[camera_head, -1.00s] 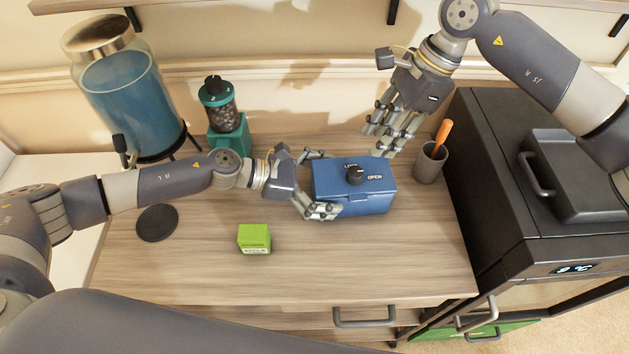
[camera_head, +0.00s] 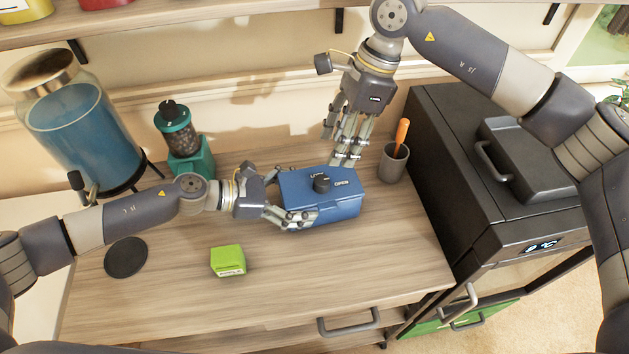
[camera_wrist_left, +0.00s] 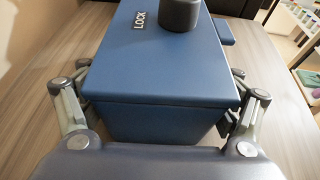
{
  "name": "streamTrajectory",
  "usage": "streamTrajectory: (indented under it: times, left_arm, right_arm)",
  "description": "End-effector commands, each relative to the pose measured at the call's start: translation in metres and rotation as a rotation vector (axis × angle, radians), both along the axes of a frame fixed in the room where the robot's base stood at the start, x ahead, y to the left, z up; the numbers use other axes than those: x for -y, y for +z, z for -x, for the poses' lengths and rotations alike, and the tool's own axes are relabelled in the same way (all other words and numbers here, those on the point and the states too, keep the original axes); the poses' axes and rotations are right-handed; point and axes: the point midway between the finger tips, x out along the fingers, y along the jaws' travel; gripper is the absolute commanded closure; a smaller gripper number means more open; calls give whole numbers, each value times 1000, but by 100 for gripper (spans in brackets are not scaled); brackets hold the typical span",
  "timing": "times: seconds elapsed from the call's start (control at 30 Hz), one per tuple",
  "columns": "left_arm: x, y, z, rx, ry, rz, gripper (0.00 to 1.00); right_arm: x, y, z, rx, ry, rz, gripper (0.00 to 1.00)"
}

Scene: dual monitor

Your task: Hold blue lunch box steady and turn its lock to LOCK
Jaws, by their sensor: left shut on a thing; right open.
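The blue lunch box (camera_head: 335,207) stands on the wooden cabinet top. A black lock knob (camera_head: 321,183) sits on its lid between the words LOCK and OPEN; which word it points to I cannot tell. My left gripper (camera_head: 283,200) is shut on the left end of the box. In the left wrist view its fingers grip both sides of the box (camera_wrist_left: 165,75), and the knob (camera_wrist_left: 182,12) and the word LOCK show on the lid. My right gripper (camera_head: 347,160) is open and empty, pointing down just behind the box, beyond the knob.
A grey cup (camera_head: 392,165) with an orange-handled item stands right of the box. A green box (camera_head: 228,261) and a black disc (camera_head: 126,257) lie at front left. A teal grinder (camera_head: 183,140) and a blue drink dispenser (camera_head: 85,130) stand behind. A black appliance (camera_head: 470,170) borders the right.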

Motion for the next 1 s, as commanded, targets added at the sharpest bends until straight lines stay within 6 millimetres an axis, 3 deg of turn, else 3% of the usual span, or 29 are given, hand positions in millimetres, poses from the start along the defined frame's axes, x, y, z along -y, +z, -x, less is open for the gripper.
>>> streamTrajectory:
  times: [0.7, 1.0]
  left_arm:
    - [0, -1, 1, -2, -1, -1, 56]
    - [0, -1, 1, -2, -1, -1, 56]
  right_arm:
    - [-33, 21, 13, -69, -1020, 311, 51]
    - [-38, 26, 15, -46, -1264, 342, 51]
